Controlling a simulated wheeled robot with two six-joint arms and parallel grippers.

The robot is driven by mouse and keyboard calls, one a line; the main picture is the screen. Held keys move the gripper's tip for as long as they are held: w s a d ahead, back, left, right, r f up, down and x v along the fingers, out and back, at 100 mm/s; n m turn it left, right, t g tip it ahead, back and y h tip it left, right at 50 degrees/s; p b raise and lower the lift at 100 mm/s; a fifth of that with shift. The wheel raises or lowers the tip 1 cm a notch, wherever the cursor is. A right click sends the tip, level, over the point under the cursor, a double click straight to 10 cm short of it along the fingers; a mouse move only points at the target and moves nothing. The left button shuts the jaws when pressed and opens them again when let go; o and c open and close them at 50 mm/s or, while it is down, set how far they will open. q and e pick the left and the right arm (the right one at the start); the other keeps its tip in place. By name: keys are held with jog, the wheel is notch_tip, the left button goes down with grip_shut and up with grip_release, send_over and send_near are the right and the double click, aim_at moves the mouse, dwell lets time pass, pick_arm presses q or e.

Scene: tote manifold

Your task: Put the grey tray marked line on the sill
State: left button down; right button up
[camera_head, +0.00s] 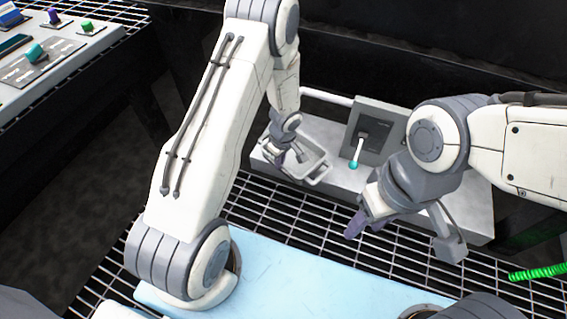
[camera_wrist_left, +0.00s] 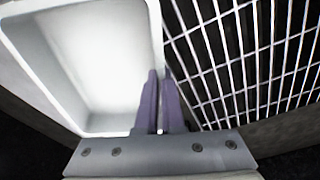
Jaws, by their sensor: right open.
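The grey tray (camera_head: 318,160), a shallow open box with a handle at its near right end, is at the left end of the pale grey ledge (camera_head: 440,212), which appears to be the sill. No marking on it is readable. My left gripper (camera_head: 293,157) is at the tray. In the left wrist view, the tray (camera_wrist_left: 95,60) looks pale, and its side wall runs between the close fingers of the left gripper (camera_wrist_left: 160,102). I cannot tell whether the tray rests on the ledge or hangs just above it. My right gripper (camera_head: 365,222) is open and empty, in front of the ledge.
A grey panel (camera_head: 392,118) with a teal-tipped lever (camera_head: 357,152) stands on the ledge, right of the tray. A metal grating (camera_head: 290,213) lies in front. A control console (camera_head: 50,55) is at the far left. A green coiled cable (camera_head: 540,271) is at right.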

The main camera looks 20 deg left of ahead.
pick_arm(q)
jog(key=shift+w+d+f+b, duration=0.15)
jog(key=shift+f+b, duration=0.3)
jog(key=shift+f, duration=0.8)
jog(key=shift+r, duration=0.2)
jog(key=shift+f, duration=0.2)
jog(key=c, duration=1)
grip_release()
jog(key=shift+c, duration=0.2)
pick_arm(e)
jog(key=shift+d+f, duration=0.2)
jog(key=shift+f, duration=0.75)
